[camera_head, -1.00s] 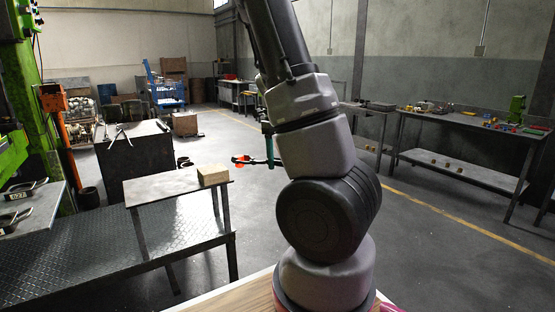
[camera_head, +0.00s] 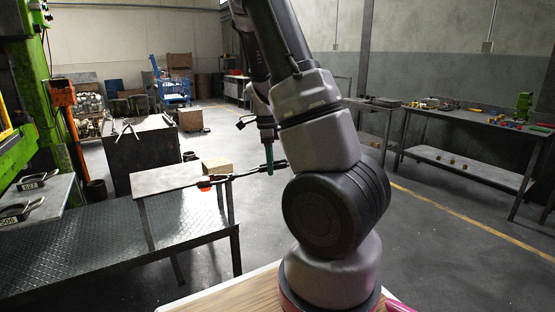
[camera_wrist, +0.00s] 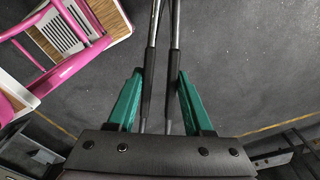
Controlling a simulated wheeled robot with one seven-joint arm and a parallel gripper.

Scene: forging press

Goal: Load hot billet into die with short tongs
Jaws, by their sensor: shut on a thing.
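The short tongs (camera_head: 232,177) reach out to the left from my gripper (camera_head: 269,158), roughly level. A glowing orange-red billet (camera_head: 205,187) shows at their far tip, in front of the small table's right end in the head view; its height over the table cannot be told. In the wrist view, the green fingers of my gripper (camera_wrist: 160,74) are shut on the two dark tong handles (camera_wrist: 173,75); the tong tips are out of that frame. The green press frame (camera_head: 28,120) stands at the left edge. The die cannot be made out.
The small steel table (camera_head: 160,178) carries a tan block (camera_head: 217,165) at its back right. A checker-plate platform (camera_head: 90,245) lies in front. Black handled pieces (camera_head: 36,181) with number tags sit on a left-hand plate. A long bench (camera_head: 465,118) stands right; the floor between is clear.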

